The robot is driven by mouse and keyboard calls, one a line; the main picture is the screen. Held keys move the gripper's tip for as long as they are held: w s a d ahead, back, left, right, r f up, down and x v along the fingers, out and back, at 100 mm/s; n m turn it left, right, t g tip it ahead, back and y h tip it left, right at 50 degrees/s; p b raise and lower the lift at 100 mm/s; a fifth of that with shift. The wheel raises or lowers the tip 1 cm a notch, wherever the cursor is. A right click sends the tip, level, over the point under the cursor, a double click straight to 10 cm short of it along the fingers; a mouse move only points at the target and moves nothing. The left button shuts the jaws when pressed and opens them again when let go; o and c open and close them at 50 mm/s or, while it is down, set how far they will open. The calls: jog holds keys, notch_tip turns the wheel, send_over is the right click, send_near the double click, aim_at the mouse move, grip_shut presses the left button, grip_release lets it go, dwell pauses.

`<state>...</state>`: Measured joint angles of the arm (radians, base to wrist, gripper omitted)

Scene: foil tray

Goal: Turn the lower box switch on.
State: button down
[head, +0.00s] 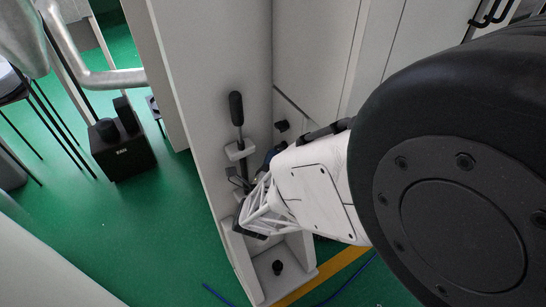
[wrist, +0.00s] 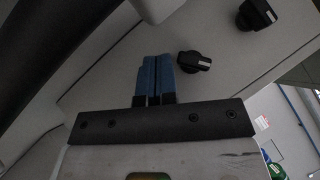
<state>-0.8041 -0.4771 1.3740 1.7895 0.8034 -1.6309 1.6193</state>
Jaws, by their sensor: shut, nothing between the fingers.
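In the wrist view my gripper (wrist: 152,62) has its two blue fingertips together, with nothing between them. A black rotary switch (wrist: 193,62) with a white mark sits on the pale panel just right of the fingertips; I cannot tell whether they touch. A second black switch (wrist: 257,14) with a white mark is at the upper right. I cannot tell from the marks which setting is on.
A black upright handle (head: 237,108) stands in a pale bracket beside my wrist. A black box (head: 121,152) sits on the green floor at the left, near metal pipes (head: 110,78). A yellow floor stripe (head: 330,276) and blue cable run below. Open floor lies at left.

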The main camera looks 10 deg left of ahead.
dwell(0.4)
jog(key=s+f, duration=0.8)
jog(key=s, duration=0.1)
jog(key=shift+s+a+f, duration=0.2)
jog(key=shift+s+f, duration=0.15)
jog(key=shift+f, duration=0.05)
dwell(0.5)
